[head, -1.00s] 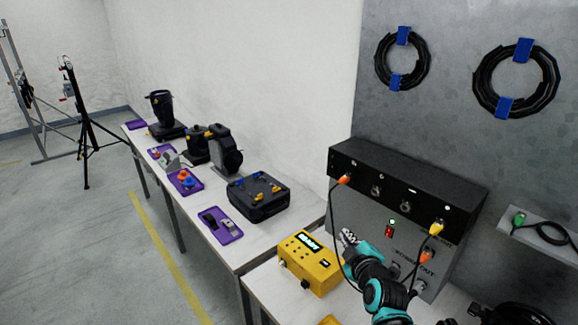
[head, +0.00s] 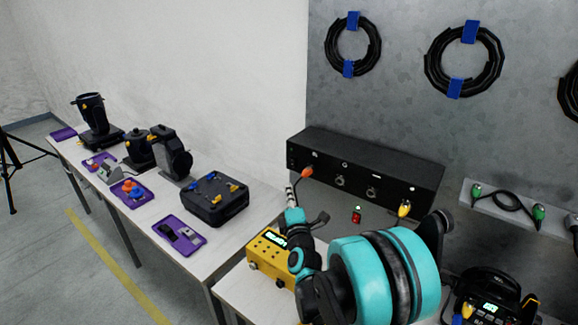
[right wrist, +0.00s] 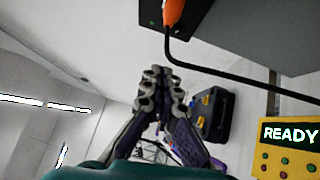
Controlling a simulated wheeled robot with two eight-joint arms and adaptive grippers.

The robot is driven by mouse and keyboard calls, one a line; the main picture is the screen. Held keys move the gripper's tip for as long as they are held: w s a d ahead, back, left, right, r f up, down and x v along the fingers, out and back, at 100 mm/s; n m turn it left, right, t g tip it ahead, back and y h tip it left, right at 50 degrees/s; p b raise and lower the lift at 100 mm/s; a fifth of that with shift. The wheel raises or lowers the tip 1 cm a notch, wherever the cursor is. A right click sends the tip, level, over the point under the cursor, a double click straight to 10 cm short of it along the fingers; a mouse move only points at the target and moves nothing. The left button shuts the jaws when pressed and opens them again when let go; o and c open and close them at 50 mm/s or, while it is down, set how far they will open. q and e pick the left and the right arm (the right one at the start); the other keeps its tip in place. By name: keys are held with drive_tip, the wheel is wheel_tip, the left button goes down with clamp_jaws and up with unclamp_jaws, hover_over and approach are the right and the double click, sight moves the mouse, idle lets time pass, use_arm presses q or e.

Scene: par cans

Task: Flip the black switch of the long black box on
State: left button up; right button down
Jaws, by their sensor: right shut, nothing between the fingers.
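The long black box (head: 365,180) stands against the grey metal panel, on top of a grey unit. An orange plug (head: 306,172) sits in its front near the left end, and a yellow plug (head: 404,209) shows near the right end. My right gripper (head: 291,190) is shut and empty, just in front of the box's left end. In the right wrist view, the shut fingers (right wrist: 158,85) are below the box's dark end (right wrist: 150,12) and apart from it. I cannot clearly make out the black switch. My left gripper is not in view.
A yellow box (head: 262,255) with a lit display stands below my right gripper. A black cable (right wrist: 240,77) hangs from the orange plug (right wrist: 173,12), close to my fingers. A black case (head: 215,200) and purple trays (head: 180,233) lie on the left table.

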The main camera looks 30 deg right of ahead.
drive_tip(key=b, duration=0.2)
approach(291, 159)
drive_tip(key=w+a, duration=0.2)
drive_tip(key=w, duration=0.3)
drive_tip(key=shift+w+d+r, duration=0.1)
drive_tip(key=shift+d+r, duration=0.05)
drive_tip(key=shift+d, duration=0.5)
drive_tip(key=shift+w+d+r, duration=0.15)
drive_tip(key=shift+d, duration=0.5)
drive_tip(key=shift+w+d+r, duration=0.1)
drive_tip(key=shift+d+r, duration=0.05)
drive_tip(key=shift+d, duration=0.45)
drive_tip(key=shift+w+d+r+m+g+p, duration=0.15)
drive_tip(key=shift+d+r+m+g+p, duration=0.15)
drive_tip(key=shift+m+g+p, duration=0.35)
drive_tip(key=shift+f+n, duration=0.25)
drive_tip(key=shift+a, duration=0.1)
